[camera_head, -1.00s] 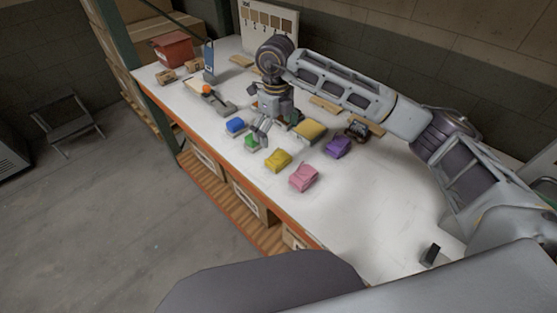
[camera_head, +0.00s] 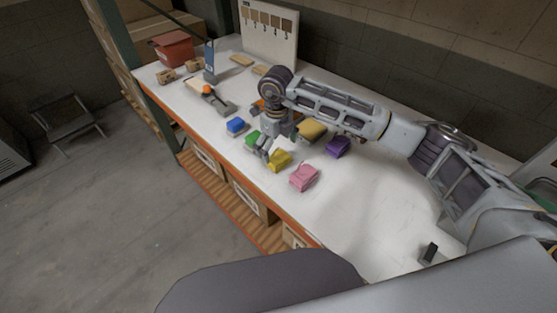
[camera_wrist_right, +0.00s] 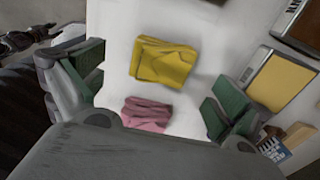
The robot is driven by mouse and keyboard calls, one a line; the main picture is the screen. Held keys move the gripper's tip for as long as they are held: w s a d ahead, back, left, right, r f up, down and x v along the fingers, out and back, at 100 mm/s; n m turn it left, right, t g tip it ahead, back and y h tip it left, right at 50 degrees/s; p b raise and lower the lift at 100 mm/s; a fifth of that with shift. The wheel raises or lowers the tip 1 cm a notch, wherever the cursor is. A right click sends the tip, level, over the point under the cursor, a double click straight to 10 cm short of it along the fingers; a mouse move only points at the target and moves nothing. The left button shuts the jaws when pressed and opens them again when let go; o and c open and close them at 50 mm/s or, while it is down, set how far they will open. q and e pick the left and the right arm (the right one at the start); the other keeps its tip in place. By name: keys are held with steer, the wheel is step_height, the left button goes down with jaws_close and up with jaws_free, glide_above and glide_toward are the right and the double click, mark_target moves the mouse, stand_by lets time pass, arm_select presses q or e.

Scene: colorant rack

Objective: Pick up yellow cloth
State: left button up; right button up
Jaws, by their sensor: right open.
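The yellow cloth (camera_head: 281,161) is a folded bundle lying on the white table near its front edge, between the green and pink cloths. In the right wrist view the yellow cloth (camera_wrist_right: 164,62) lies beyond and between my right gripper's spread fingers. My right gripper (camera_head: 268,148) is just above and to the left of the yellow cloth in the head view. My left gripper is out of view.
A pink cloth (camera_head: 303,177) lies to the right, a green cloth (camera_head: 252,138) and blue cloth (camera_head: 236,125) to the left. A purple cloth (camera_head: 338,147) and a yellow-topped box (camera_head: 312,131) lie behind.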

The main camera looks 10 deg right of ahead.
mark_target(279, 157)
steer(key=shift+d+f, duration=0.1)
steer(key=shift+f, duration=0.3)
steer(key=f, duration=0.1)
steer(key=f+p, duration=0.1)
steer(key=f, duration=0.1)
steer(key=shift+s+d+f, duration=0.1)
steer(key=shift+d+f, duration=0.1)
steer(key=shift+f, duration=0.5)
steer(key=c, duration=1)
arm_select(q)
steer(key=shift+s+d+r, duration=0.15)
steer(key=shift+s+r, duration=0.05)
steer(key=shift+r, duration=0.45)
arm_select(e)
steer(key=shift+r, duration=0.2)
